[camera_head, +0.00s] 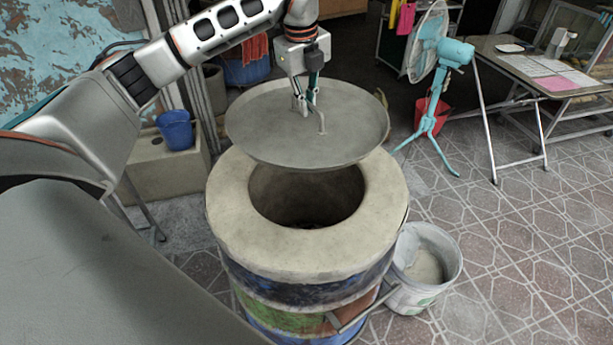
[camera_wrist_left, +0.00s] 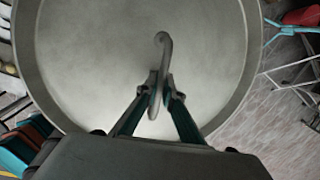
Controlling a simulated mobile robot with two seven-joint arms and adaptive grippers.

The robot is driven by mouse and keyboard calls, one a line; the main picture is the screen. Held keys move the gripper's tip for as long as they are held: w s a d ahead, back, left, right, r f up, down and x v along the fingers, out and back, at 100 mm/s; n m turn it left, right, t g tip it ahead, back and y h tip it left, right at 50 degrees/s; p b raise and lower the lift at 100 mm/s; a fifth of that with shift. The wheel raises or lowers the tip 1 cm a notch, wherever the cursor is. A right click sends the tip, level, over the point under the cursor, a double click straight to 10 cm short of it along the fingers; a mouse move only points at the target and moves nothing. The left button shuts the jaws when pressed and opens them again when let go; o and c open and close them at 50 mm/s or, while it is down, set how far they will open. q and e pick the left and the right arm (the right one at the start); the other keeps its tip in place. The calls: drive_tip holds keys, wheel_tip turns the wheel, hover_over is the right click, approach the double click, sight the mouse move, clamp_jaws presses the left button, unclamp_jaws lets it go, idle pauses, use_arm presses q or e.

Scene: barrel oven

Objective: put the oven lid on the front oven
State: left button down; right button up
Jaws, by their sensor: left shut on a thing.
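The oven lid (camera_head: 270,128) is a round grey metal pan-like disc with a hooked handle in its middle. My left gripper (camera_head: 304,106) is shut on the lid's handle and holds the lid in the air. In the left wrist view, the fingers (camera_wrist_left: 160,95) close on the hooked handle, and the lid (camera_wrist_left: 95,60) fills most of the picture. The front oven (camera_head: 240,225) is a barrel with a thick pale rim and a round open mouth. The lid hangs above the back part of the mouth, which stays partly visible. My right gripper is not in view.
A white bucket (camera_head: 447,268) stands against the oven's right side. A metal handle (camera_head: 362,311) sticks out from the barrel's lower front. A teal fan (camera_head: 438,70) and a folding table (camera_head: 505,65) stand at the right. A blue bucket (camera_head: 176,131) is at the left.

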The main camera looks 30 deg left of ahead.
sight(303, 127)
use_arm(q)
wheel_tip(303, 127, down, 20)
drive_tip(key=shift+r, duration=0.15)
idle(0.5)
drive_tip(key=c, duration=2.5)
unclamp_jaws()
drive_tip(key=shift+c, duration=0.2)
drive_tip(key=o, duration=0.4)
drive_tip(key=shift+c, duration=0.2)
drive_tip(key=r, duration=0.4)
drive_tip(key=s+r, duration=0.1)
drive_tip(key=r, duration=0.3)
drive_tip(key=s+r, duration=0.1)
drive_tip(key=r, duration=0.2)
drive_tip(key=shift+d+r, duration=0.2)
drive_tip(key=shift+r, duration=0.2)
